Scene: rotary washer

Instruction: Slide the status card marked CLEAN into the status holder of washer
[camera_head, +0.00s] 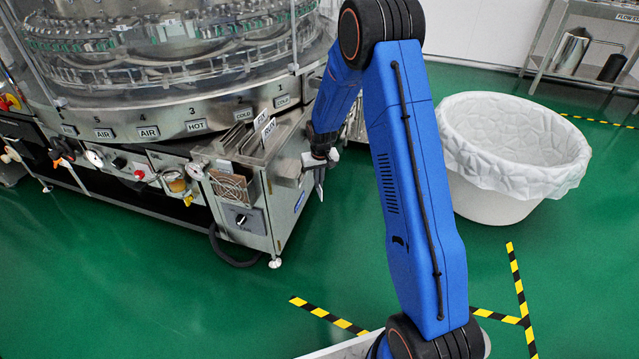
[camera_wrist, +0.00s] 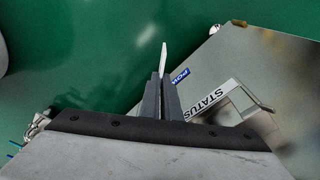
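My gripper (camera_head: 318,162) is beside the right side of the washer's control cabinet (camera_head: 290,190). In the wrist view its two dark fingers (camera_wrist: 161,92) are close together on a thin, pale card (camera_wrist: 163,57), seen edge-on. The card's marking cannot be read. In the head view a narrow grey piece, seemingly the card (camera_head: 320,186), hangs below the gripper. The status holder (camera_wrist: 240,100), with a white STATUS label (camera_wrist: 206,101), is on the cabinet's side panel, right of the fingers and apart from the card. The holder's slot is partly hidden.
Two upright cards (camera_head: 267,129) stand in a rack on top of the cabinet, their words hard to read. The round washer (camera_head: 170,80) fills the upper left. A lined white bin (camera_head: 510,150) stands to the right. Green floor in front is clear.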

